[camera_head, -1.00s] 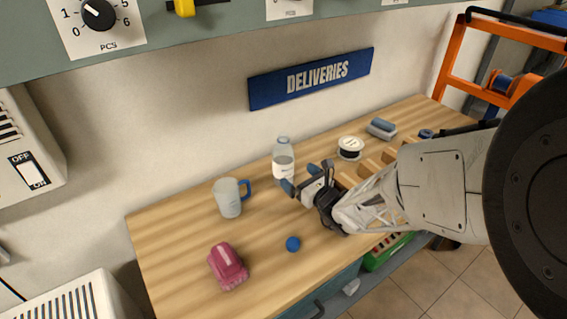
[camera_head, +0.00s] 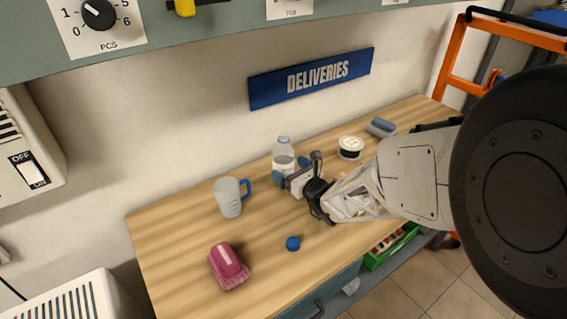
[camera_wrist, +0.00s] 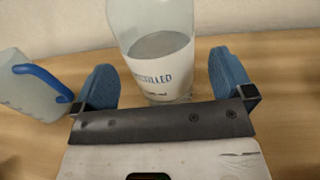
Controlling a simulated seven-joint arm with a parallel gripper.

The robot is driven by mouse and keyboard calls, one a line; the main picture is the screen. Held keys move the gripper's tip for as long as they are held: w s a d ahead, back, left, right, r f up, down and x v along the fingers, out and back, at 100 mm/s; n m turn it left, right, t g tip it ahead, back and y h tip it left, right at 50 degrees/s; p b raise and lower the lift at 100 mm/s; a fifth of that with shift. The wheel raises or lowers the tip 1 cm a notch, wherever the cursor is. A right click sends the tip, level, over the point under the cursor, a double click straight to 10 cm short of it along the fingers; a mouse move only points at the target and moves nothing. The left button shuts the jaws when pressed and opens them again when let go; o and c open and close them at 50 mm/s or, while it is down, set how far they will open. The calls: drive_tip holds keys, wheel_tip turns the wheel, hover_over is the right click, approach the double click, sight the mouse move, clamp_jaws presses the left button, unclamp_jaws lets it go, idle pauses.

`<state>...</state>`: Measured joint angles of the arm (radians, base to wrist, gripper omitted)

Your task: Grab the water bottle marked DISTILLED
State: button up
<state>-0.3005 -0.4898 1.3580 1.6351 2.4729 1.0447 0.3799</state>
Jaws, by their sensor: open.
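The clear water bottle (camera_head: 284,150) stands upright on the wooden bench near the wall. In the wrist view the bottle (camera_wrist: 152,50) shows a white label with blue letters, partly readable as the end of DISTILLED. My gripper (camera_head: 291,170) is open, low over the bench. Its two blue fingers (camera_wrist: 167,82) are spread to the left and right of the bottle's lower part, with a visible gap at the right. The bottle's top is cut off in the wrist view, and its lower part is hidden by my gripper in the head view.
A clear mug (camera_head: 229,198) with a blue handle stands left of the bottle and close to my left finger. A pink object (camera_head: 228,266) and a blue cap (camera_head: 293,243) lie toward the front. A white spool (camera_head: 350,148) stands to the right.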

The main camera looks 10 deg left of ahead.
sight(283, 164)
drive_tip(key=shift+x, duration=1.7)
drive_tip(key=c, duration=1.2)
